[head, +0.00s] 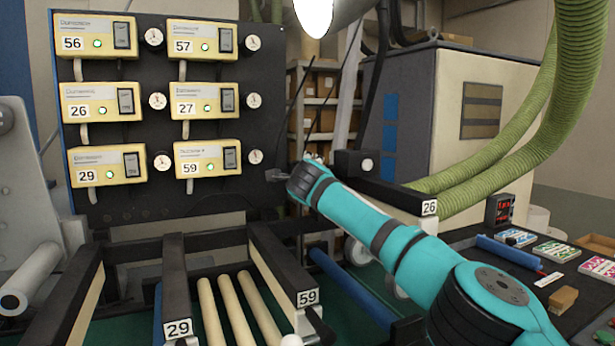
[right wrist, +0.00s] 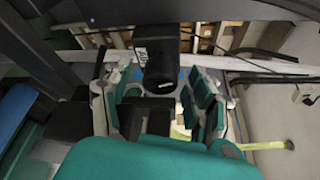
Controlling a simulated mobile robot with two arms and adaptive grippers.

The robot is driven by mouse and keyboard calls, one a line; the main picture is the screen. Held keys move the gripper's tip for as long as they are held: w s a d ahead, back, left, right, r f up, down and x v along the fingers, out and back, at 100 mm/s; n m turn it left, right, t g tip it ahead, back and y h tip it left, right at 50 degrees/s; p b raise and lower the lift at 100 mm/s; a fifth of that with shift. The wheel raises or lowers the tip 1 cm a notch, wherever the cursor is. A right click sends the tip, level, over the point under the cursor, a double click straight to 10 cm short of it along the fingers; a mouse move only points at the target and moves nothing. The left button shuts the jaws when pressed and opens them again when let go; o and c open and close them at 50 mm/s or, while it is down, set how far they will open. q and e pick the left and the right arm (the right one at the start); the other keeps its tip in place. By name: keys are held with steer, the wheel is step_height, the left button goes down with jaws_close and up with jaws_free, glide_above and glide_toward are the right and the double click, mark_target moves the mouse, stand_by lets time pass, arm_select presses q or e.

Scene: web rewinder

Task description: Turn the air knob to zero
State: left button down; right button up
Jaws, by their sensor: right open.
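In the right wrist view a black block-like knob (right wrist: 160,62) stands upright in the picture, with small white lettering on its upper left that seems to read AIR. A small white mark shows at its lower end. My right gripper (right wrist: 158,92) is open, with one finger to the left of the knob and one to the right. Gaps show on both sides; I cannot tell any contact. In the head view my right gripper (head: 292,170) is at the lower right of the dark control panel (head: 130,205), mostly hidden by its wrist. The knob's setting is not readable. My left gripper is not in view.
The panel carries several numbered yellow units (head: 105,165) with small round gauges. Rewinder arms labelled 29 (head: 178,270), 59 (head: 280,260) and 26 (head: 390,190) stand below and beside it. Green hoses (head: 520,140) hang at the right. A dark table (head: 590,300) holds coloured cards.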

steer(key=s+r, duration=0.1)
steer(key=s, duration=1)
steer(key=shift+s+r, duration=0.25)
steer(key=shift+s, duration=0.1)
